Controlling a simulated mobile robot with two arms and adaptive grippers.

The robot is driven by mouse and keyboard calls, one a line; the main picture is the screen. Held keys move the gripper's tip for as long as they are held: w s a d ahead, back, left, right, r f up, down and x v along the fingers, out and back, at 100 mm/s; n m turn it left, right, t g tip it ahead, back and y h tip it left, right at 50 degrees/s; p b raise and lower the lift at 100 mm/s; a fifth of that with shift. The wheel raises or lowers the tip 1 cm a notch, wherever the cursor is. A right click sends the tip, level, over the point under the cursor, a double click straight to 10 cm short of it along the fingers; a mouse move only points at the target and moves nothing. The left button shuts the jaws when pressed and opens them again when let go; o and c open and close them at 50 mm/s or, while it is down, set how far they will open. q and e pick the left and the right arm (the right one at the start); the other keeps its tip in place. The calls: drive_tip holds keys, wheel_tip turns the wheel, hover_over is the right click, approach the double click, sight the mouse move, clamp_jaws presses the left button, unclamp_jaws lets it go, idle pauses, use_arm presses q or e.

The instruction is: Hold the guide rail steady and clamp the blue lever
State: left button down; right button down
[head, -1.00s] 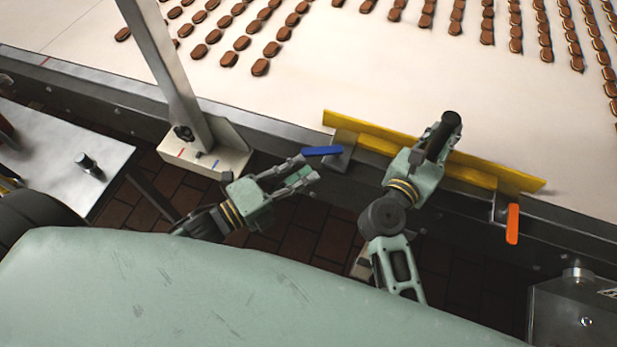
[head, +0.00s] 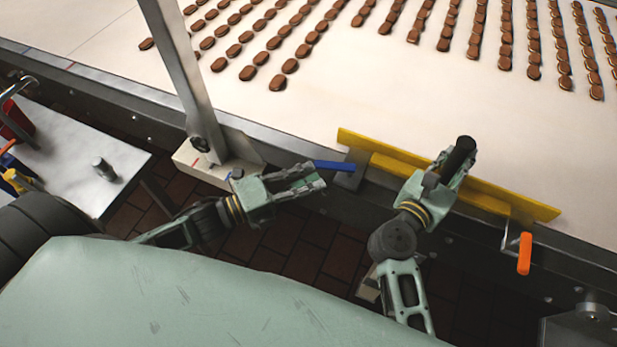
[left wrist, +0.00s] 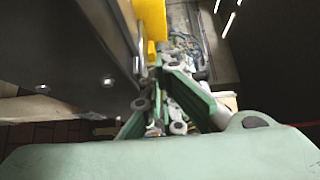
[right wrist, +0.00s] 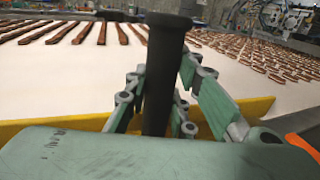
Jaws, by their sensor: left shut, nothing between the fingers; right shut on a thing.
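The yellow guide rail (head: 465,180) runs along the near edge of the white conveyor in the head view. A black upright handle (right wrist: 165,75) stands at the rail, and my right gripper (head: 447,168) is shut on it. The blue lever (head: 334,166) sits at the rail's left end beside a grey bracket (head: 348,178). My left gripper (head: 318,180) is shut and empty, just below and left of the blue lever; I cannot tell whether they touch. The left wrist view shows the rail's yellow end (left wrist: 152,20), but I cannot make out the blue lever there.
An orange lever (head: 525,254) hangs at the rail's right end. A grey post (head: 185,75) rises from a pale base (head: 200,165) left of my left gripper. Rows of brown biscuits (head: 290,66) lie on the conveyor (head: 420,95). A side table (head: 75,150) stands at left.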

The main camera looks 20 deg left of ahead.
use_arm(q)
drive_tip(key=shift+s, duration=0.15)
use_arm(e)
drive_tip(key=shift+a+f, duration=0.1)
idle(0.7)
use_arm(q)
drive_tip(key=v, duration=1.1)
drive_tip(key=s+d+n+t+y, duration=0.2)
drive_tip(key=s+d, duration=0.2)
drive_tip(key=d, duration=0.2)
drive_tip(key=w+d+y, duration=0.1)
drive_tip(key=w+d, duration=0.3)
drive_tip(key=w, duration=0.8)
drive_tip(key=shift+d, duration=0.4)
